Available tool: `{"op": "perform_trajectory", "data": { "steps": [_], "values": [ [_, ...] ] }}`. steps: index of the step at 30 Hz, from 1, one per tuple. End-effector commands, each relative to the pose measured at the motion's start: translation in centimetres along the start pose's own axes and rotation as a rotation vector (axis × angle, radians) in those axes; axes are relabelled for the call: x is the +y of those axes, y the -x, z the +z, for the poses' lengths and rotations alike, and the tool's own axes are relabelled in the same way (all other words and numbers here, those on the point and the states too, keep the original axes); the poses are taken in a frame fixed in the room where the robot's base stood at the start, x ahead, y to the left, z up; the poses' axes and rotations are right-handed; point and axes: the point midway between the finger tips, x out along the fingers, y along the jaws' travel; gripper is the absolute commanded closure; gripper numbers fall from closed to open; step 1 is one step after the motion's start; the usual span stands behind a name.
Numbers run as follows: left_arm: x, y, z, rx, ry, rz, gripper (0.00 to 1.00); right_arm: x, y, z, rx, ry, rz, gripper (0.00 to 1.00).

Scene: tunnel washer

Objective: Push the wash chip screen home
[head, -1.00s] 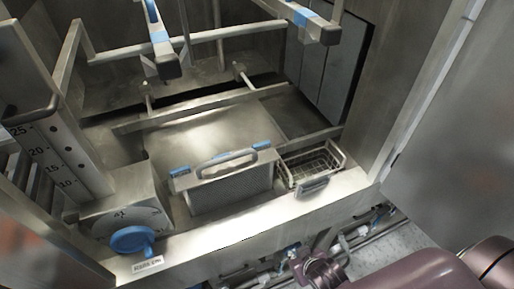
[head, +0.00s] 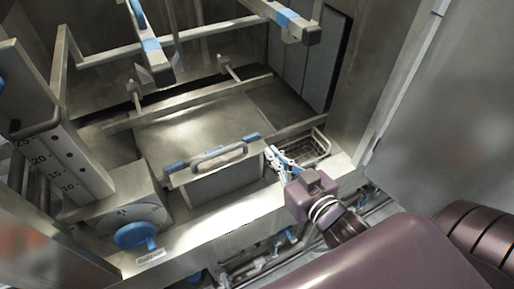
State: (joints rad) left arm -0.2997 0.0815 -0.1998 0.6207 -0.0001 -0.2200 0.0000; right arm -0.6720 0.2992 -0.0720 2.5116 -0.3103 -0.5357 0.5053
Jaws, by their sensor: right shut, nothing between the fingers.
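The screen (head: 225,184) that looks like the wash chip screen is an upright panel with a grey loop handle (head: 219,156) and blue tabs on its top edge. It stands at the front of the metal washer basin, with its top above the front ledge. My right gripper (head: 271,153) is shut and empty, beside the right end of the screen's top edge. I cannot tell whether its tips touch the screen. My left gripper is not in view.
A small wire basket (head: 314,147) sits right of the screen, partly hidden by my right gripper. A blue knob (head: 135,235) is at the front left. Blue-banded bars (head: 152,46) hang above the basin. An open panel (head: 440,120) stands at the right.

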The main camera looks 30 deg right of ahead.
Motion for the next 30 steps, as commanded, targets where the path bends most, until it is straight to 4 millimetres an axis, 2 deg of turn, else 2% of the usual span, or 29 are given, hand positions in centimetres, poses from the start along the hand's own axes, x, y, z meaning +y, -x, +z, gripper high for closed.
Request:
{"op": "perform_trajectory", "data": {
  "steps": [1, 9, 27, 30],
  "values": [
    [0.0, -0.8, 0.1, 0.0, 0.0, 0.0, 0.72, 0.0, -0.7, 0.3, 0.004, 0.002, -0.002, 1.0],
    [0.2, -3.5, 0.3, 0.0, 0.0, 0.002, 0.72, 0.0, -3.5, 0.5, 0.004, 0.003, -0.001, 1.0],
    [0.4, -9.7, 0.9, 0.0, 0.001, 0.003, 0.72, 0.0, -9.0, 0.5, 0.001, 0.003, 0.0, 1.0],
    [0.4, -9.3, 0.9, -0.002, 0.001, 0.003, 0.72, 0.1, -9.3, 1.6, -0.012, 0.002, 0.002, 1.0]
  ]
}}
